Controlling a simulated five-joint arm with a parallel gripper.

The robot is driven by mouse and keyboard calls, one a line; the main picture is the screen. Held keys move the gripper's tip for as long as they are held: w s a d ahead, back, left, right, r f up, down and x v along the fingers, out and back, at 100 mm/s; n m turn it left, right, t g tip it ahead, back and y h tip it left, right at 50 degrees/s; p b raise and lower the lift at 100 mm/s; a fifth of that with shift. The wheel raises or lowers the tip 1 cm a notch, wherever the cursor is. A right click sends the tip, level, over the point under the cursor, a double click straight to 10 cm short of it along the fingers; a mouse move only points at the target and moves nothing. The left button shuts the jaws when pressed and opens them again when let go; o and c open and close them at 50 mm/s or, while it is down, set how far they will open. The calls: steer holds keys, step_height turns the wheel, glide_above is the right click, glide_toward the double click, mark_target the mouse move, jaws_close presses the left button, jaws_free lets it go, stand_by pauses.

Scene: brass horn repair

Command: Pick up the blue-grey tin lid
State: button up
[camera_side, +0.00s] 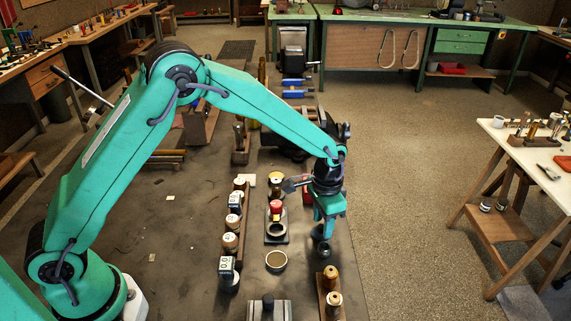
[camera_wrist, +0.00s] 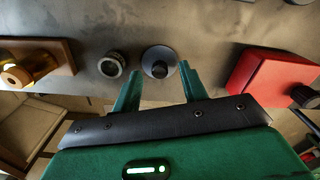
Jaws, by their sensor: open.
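The blue-grey tin lid (camera_wrist: 156,57) is a round disc with a dark knob at its centre. In the wrist view it lies flat on the dark bench top, just beyond and between my fingertips. My gripper (camera_wrist: 161,72) is open and empty, with one green finger to each side of the lid. In the side view my gripper (camera_side: 328,228) points down over the right part of the bench and hides much of the lid. I cannot tell how far the fingertips are above it.
A dark ring-shaped part (camera_wrist: 111,65) lies close left of the lid. A wooden block with brass pieces (camera_wrist: 40,62) is farther left, and a red box (camera_wrist: 268,78) stands to the right. In the side view a round tin (camera_side: 276,261) sits left of my gripper.

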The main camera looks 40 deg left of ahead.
steer(key=shift+f, duration=0.5)
jaws_close()
